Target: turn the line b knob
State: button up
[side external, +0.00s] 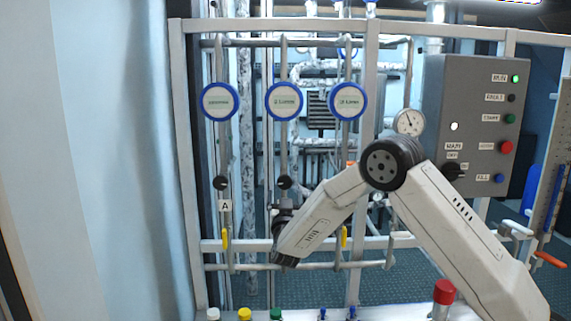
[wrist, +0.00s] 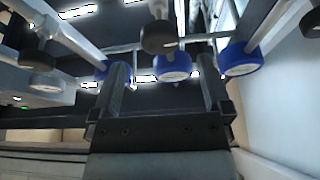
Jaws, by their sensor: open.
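The black round knob in the middle of the row (side external: 284,183), right of the knob marked A (side external: 221,183), appears to be the line b knob; its label is not visible. My gripper (side external: 284,205) is just below it in the side view. In the wrist view, my gripper (wrist: 165,75) is open, with a finger on each side and nothing between them. The middle knob (wrist: 159,37) shows between the finger lines, beyond the tips. I cannot see contact.
Blue-rimmed round gauges (side external: 284,101) hang above the knobs, and yellow handles (side external: 225,238) sit below. A grey control box (side external: 470,125) stands right. A red-capped object (side external: 444,292) and several coloured caps stand at the front. Pipes and frame bars surround the knobs.

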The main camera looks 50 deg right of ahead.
aim_at(284, 184)
jog(key=shift+w, duration=0.1)
jog(key=shift+x, duration=3.85)
jog(key=c, duration=1.3)
jog(key=shift+m+g+h, duration=0.4)
jog(key=shift+m+g, duration=0.1)
jog(key=shift+m, duration=0.5)
jog(key=o, duration=1.3)
jog(key=shift+a, duration=0.1)
jog(key=shift+v, duration=3.85)
